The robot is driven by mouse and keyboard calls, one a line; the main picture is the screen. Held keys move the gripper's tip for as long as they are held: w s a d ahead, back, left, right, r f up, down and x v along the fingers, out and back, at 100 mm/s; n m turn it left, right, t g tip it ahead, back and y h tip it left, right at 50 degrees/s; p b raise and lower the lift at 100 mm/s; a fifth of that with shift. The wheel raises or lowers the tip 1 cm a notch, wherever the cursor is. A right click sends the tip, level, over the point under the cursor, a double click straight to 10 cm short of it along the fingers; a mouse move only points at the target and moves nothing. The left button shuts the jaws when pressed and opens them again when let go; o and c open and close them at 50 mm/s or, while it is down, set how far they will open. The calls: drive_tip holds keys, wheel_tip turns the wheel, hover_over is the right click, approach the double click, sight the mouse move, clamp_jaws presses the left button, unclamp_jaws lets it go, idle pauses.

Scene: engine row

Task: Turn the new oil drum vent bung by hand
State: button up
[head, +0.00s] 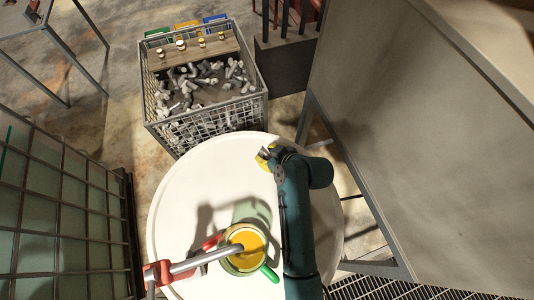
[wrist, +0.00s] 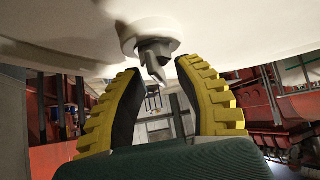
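The white round drum top (head: 180,205) fills the lower middle of the head view. In the wrist view the pale drum surface (wrist: 60,35) runs along the top. The vent bung (wrist: 150,32) is a pale round fitting on it, with a grey metal tab (wrist: 155,66) sticking out. My gripper (head: 268,157) is over the far part of the drum top. In the wrist view my gripper (wrist: 160,69) is open, its yellow ribbed fingers either side of the tab, with gaps showing. In the head view the gripper hides the bung.
A cup of yellow liquid (head: 244,246) with a green handle stands on the drum, beside a red-and-grey pipe (head: 190,264). A wire crate of metal parts (head: 205,125) stands beyond. A caged container (head: 60,215) is at left, a large grey cabinet (head: 420,130) at right.

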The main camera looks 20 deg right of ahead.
clamp_jaws()
idle(0.3)
drive_tip(key=shift+s+a+r+m+h+p, duration=0.1)
drive_tip(key=shift+a+m+h+p, duration=0.05)
drive_tip(key=shift+m+h+p, duration=1.3)
drive_tip(key=shift+m+h, duration=0.35)
drive_tip(key=shift+m, duration=0.6)
unclamp_jaws()
